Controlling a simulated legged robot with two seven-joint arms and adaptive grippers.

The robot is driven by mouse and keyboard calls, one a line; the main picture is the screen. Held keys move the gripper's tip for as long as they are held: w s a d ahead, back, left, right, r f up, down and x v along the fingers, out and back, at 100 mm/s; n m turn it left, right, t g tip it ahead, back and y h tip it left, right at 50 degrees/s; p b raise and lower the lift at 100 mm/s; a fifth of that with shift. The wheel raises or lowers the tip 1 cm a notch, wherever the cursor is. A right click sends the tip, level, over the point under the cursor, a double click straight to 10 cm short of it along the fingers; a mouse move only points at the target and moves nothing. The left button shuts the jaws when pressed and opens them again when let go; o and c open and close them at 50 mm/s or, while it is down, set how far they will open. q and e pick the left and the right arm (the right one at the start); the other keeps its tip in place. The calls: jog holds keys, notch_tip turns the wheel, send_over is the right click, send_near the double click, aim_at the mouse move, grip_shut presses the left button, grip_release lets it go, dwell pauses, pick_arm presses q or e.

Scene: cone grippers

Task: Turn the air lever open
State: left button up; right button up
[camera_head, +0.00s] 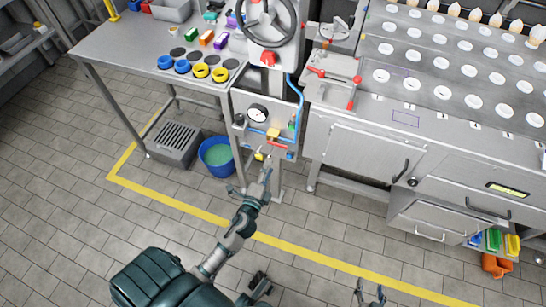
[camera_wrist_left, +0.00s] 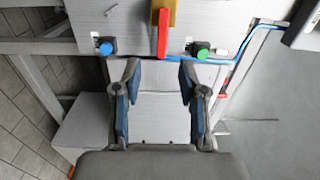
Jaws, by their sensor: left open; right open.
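The air lever is a red handle (camera_head: 278,144) on a yellow valve body (camera_head: 273,134), on the front of a grey panel below a round gauge (camera_head: 258,114). In the head view the handle lies roughly level. In the left wrist view the red handle (camera_wrist_left: 162,34) hangs down from the yellow body (camera_wrist_left: 172,10), just beyond the fingertips and in line with the gap. My left gripper (camera_head: 265,172) is in front of the panel; in the wrist view its fingers (camera_wrist_left: 158,78) are apart with nothing between them. My right gripper (camera_head: 371,292) is at the bottom edge, empty and away from the panel.
A blue knob (camera_wrist_left: 105,46) and a green knob (camera_wrist_left: 202,52) flank the lever in the wrist view. A blue hose (camera_head: 301,95) runs down the panel's right side. A blue bucket (camera_head: 217,157) stands on the floor left of the panel. A handwheel (camera_head: 268,22) is above.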

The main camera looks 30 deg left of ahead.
pick_arm(q)
jog(key=v, duration=0.2)
jog(key=shift+s, duration=0.4)
jog(key=s+d+f+n+g+h, duration=0.4)
jog(key=s+d+n+g+h, duration=0.25)
jog(key=s+d+n, duration=0.55)
jog(key=s+a+f+g+y+p, duration=0.1)
jog(key=s+f+g+p, duration=0.3)
jog(key=f, duration=0.8)
jog(key=s+a+f+g+y+p, duration=0.1)
jog(key=s+a+f+g+p, duration=0.1)
jog(key=s+f+g+p, duration=0.3)
jog(key=s+f+p, duration=0.3)
jog(key=s+f, duration=0.4)
jog(key=shift+s+a+f+n, duration=0.25)
jog(key=shift+s+a+n, duration=0.1)
jog(key=shift+s+n, duration=0.05)
pick_arm(e)
jog(key=s+d+f+g+h, duration=0.1)
jog(key=s+f+g, duration=0.3)
jog(key=s+f, duration=0.4)
jog(key=s+d+f+g+h, duration=0.1)
jog(key=s+d+f+g, duration=0.3)
jog(key=s+f, duration=0.5)
notch_tip(320, 180, down, 7)
jog(key=shift+f+g, duration=0.15)
jog(key=shift+g, duration=0.65)
